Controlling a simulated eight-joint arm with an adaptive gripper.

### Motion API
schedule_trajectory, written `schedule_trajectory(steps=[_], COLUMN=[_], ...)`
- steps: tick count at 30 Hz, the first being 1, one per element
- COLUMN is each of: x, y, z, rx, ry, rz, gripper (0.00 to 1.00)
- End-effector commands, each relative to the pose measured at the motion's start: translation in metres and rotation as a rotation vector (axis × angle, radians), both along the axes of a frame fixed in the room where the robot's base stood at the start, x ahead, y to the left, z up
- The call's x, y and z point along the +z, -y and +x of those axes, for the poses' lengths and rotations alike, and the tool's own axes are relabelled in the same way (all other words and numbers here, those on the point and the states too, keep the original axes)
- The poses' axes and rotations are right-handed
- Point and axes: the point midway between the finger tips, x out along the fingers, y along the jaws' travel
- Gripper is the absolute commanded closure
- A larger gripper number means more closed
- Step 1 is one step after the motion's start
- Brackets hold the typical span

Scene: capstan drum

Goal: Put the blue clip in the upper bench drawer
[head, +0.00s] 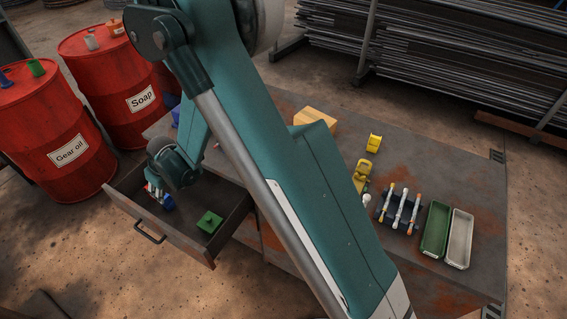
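The upper bench drawer (232,222) is pulled out from the left side of the bench. My gripper (157,192) points down at the left part of the open drawer. My wrist covers most of it, so its fingers are not clear. A small blue piece (168,203) shows right at my gripper, with red and white bits beside it. It may be the blue clip; whether it is held or lies in the drawer cannot be told. A green block with a knob (209,222) lies in the drawer, right of my gripper.
The bench top (330,150) carries a wooden block (316,118), yellow pieces (374,143), a rack with several tools (400,209), a green tray (435,228) and a pale tray (459,240). Red drums (110,82) labelled Soap and Gear oil stand left. My arm hides the bench's middle.

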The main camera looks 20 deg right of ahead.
Motion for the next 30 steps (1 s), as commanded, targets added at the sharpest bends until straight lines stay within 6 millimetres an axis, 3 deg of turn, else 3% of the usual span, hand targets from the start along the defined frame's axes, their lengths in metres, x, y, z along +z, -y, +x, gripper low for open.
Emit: schedule_trajectory(steps=[5, 11, 30], x=[0.011, 0.040, 0.169], y=[0.008, 0.032, 0.151], z=[0.001, 0.003, -0.015], rx=[-0.011, -0.045, -0.209], ry=[0.003, 0.010, 0.050], rz=[0.002, 0.005, 0.027], gripper=[0.58, 0.58, 0.58])
